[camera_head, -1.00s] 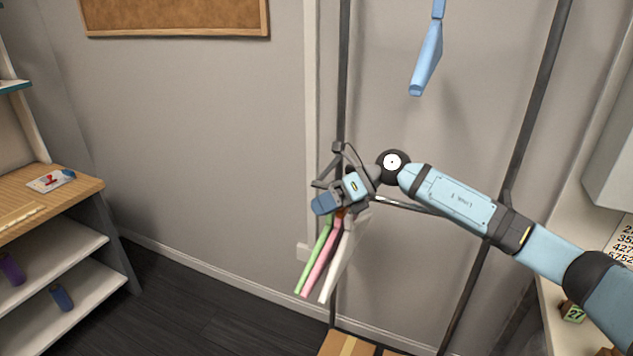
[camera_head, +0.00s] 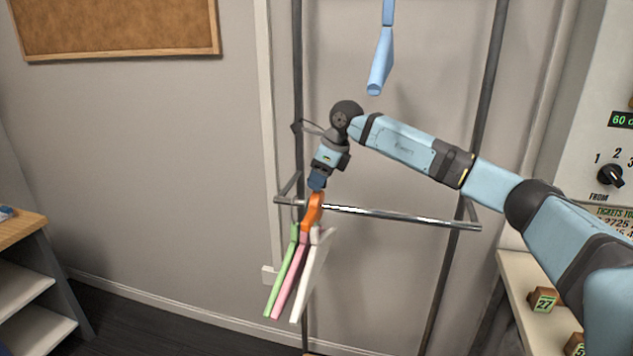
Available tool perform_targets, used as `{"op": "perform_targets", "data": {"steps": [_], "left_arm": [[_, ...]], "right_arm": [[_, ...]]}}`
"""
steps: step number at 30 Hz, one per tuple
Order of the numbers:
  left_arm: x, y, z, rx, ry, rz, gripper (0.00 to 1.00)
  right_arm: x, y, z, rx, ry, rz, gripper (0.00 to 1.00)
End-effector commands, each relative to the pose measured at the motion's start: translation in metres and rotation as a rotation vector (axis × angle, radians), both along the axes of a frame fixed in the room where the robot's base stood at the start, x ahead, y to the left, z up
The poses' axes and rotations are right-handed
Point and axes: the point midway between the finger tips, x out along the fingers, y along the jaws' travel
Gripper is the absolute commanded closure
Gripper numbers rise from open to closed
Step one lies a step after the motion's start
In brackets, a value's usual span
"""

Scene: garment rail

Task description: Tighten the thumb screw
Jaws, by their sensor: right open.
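An orange piece (camera_head: 313,212) sits at the left part of the metal rail (camera_head: 400,215). No thumb screw can be made out clearly, and I cannot tell whether the orange piece belongs to one. My right gripper (camera_head: 316,186) points down just above the orange piece, at the rail's left end. Its fingers are small and partly hidden by the wrist, and I cannot tell whether they touch the orange piece. It is open. My left gripper is not in view.
Dark uprights flank the rail. A counter with numbered blocks (camera_head: 542,300) is at right, shelves (camera_head: 30,290) at left.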

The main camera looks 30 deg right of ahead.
Motion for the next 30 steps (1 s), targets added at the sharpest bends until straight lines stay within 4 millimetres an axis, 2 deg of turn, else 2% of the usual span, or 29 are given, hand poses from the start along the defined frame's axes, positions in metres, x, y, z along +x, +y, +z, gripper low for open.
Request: {"op": "perform_targets", "data": {"steps": [4, 12, 18, 30], "left_arm": [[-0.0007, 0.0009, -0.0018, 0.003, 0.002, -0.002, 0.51], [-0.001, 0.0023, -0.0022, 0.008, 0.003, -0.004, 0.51], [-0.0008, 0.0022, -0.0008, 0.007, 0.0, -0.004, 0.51], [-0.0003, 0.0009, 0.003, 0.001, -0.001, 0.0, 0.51]], "right_arm": [[0.0032, 0.0026, -0.0094, 0.001, -0.001, 0.0, 0.55], [0.0036, 0.0032, -0.0108, 0.001, -0.002, 0.0, 0.55], [0.0036, 0.0033, -0.0106, 0.001, -0.002, 0.0, 1.0], [0.0033, 0.0038, -0.01, 0.001, -0.001, -0.053, 1.0]]}}
